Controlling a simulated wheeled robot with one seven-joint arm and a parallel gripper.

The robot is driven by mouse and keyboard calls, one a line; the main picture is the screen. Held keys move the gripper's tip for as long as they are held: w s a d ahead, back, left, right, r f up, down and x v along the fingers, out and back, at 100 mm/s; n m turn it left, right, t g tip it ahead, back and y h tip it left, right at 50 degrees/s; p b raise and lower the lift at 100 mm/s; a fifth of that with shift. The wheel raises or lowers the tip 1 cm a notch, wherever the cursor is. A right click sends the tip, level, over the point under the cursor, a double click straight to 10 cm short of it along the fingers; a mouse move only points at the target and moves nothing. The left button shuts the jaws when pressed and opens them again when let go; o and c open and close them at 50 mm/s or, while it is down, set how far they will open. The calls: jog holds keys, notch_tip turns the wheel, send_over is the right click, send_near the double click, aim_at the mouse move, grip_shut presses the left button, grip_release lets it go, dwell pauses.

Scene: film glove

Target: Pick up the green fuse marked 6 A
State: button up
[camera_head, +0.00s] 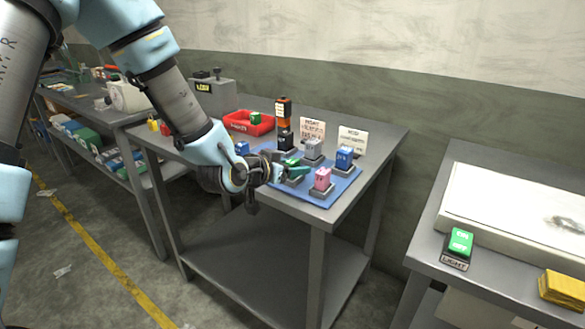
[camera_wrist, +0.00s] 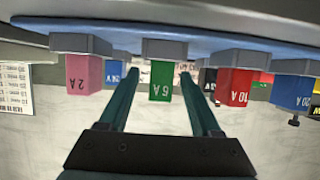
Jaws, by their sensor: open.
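The green fuse marked 6 A (camera_wrist: 161,79) sits in a grey socket (camera_wrist: 166,49), upside down in the wrist view. My gripper (camera_wrist: 160,88) is open, with one finger on each side of this fuse. Gaps show between the fuse and both fingers. In the camera_head view my gripper (camera_head: 288,170) is low over the front of the blue mat (camera_head: 337,197). The green fuse is hard to tell from my green-blue fingers there.
The pink 2 A fuse (camera_wrist: 83,73) stands on one side of the green one, the red 10 A (camera_wrist: 235,86) and blue 20 A (camera_wrist: 291,91) fuses on the other. A red tray (camera_head: 263,128) with a green block and two cards (camera_head: 352,139) stand behind.

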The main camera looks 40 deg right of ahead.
aim_at(299, 165)
jog(key=shift+p+x, duration=0.45)
jog(key=shift+x, duration=1.2)
grip_shut()
jog(key=shift+r, duration=0.1)
